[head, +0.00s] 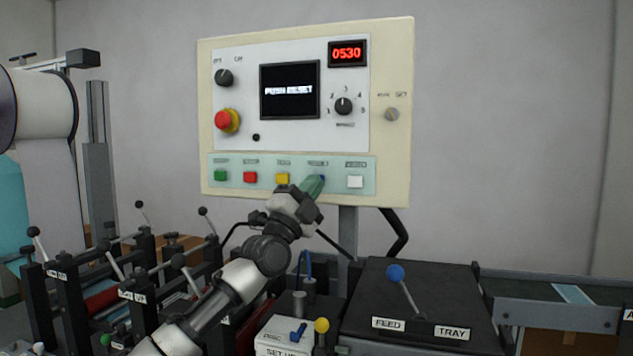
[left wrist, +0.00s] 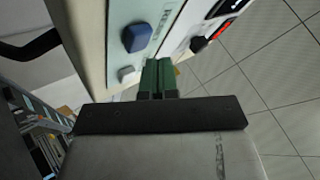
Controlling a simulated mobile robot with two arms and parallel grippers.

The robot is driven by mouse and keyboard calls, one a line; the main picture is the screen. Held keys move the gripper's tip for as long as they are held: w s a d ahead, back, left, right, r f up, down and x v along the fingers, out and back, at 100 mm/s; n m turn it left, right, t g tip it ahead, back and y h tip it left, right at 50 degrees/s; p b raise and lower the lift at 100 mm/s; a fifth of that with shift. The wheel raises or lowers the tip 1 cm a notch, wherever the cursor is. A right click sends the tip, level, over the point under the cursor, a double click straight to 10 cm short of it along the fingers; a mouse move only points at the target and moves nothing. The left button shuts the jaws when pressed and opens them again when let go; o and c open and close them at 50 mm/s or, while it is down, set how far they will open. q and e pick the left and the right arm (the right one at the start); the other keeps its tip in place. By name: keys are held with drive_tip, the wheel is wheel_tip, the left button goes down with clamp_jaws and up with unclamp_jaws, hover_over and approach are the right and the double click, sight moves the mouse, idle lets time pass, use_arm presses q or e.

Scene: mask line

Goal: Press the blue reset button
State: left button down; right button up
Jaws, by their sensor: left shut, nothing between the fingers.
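The control panel (head: 400,150) is a cream box whose screen reads PUSH RESET. The blue button (head: 322,178) sits in its lower row, between the yellow and white buttons, mostly covered by my left gripper (head: 314,186). The blue button (left wrist: 136,37) shows whole in the left wrist view, up and left of the fingertips. My left gripper (left wrist: 159,66) is shut and empty, its green fingers pointing at the panel. The fingertips look close to the button but beside it in the wrist view; I cannot tell if they touch the panel. My right gripper is not in view.
Green (head: 221,176), red (head: 250,177), yellow (head: 282,179) and white (head: 355,181) buttons share the row. A red emergency knob (head: 226,120) is above. Below stand a black feed box (head: 430,290) with a blue-knobbed lever (head: 397,274) and several levers at left.

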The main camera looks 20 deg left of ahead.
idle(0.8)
use_arm(q)
drive_tip(key=shift+w, duration=0.1)
drive_tip(key=shift+w, duration=0.35)
drive_tip(key=shift+w+b, duration=0.35)
drive_tip(key=shift+w, duration=0.1)
idle(0.5)
idle(0.4)
drive_tip(key=shift+s, duration=0.85)
